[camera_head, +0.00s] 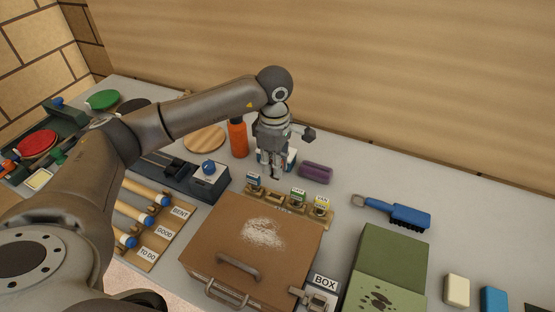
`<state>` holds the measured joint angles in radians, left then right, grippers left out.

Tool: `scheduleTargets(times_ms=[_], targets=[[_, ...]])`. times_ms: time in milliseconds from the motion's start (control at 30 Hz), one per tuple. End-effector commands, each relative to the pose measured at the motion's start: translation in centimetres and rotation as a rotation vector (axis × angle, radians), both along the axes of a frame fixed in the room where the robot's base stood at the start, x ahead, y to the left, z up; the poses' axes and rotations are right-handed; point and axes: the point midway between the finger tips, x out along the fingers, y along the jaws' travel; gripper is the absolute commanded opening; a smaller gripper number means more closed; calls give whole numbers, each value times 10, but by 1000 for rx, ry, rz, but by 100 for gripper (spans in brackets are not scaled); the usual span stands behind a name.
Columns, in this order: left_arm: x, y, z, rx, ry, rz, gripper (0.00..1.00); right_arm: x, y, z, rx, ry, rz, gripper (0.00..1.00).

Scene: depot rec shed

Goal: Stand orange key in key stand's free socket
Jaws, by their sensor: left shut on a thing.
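My left gripper (275,173) points down over the back edge of the key stand (289,208). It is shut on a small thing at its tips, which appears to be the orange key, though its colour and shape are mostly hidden. The key stand is a wooden strip behind the brown case. A blue-labelled key (253,180) stands at its left end. A green-labelled key (298,195) and a yellow-labelled key (320,207) stand toward its right. A gap shows between the blue and green ones. My right gripper is not in view.
A brown case (210,248) fills the front middle. A blue brush (410,216) and green box (393,258) lie right. Bare table shows behind the brush.

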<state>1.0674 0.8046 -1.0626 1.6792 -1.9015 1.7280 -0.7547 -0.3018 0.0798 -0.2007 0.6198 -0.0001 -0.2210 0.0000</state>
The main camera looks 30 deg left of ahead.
Motion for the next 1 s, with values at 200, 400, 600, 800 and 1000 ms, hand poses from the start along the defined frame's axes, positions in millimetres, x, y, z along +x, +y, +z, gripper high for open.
scheduleTargets(times_ms=[200, 400, 600, 800, 1000], targets=[[0, 0, -19, 1, 2, 1, 0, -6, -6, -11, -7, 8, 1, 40], [0, 0, -39, 0, 2, 1, 0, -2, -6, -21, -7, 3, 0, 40], [0, 0, -60, 1, 1, 1, 0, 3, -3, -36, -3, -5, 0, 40], [0, 0, -68, 1, 1, 1, 0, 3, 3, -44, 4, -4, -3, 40], [0, 0, -67, 1, 1, 1, 0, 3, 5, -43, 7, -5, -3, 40]])
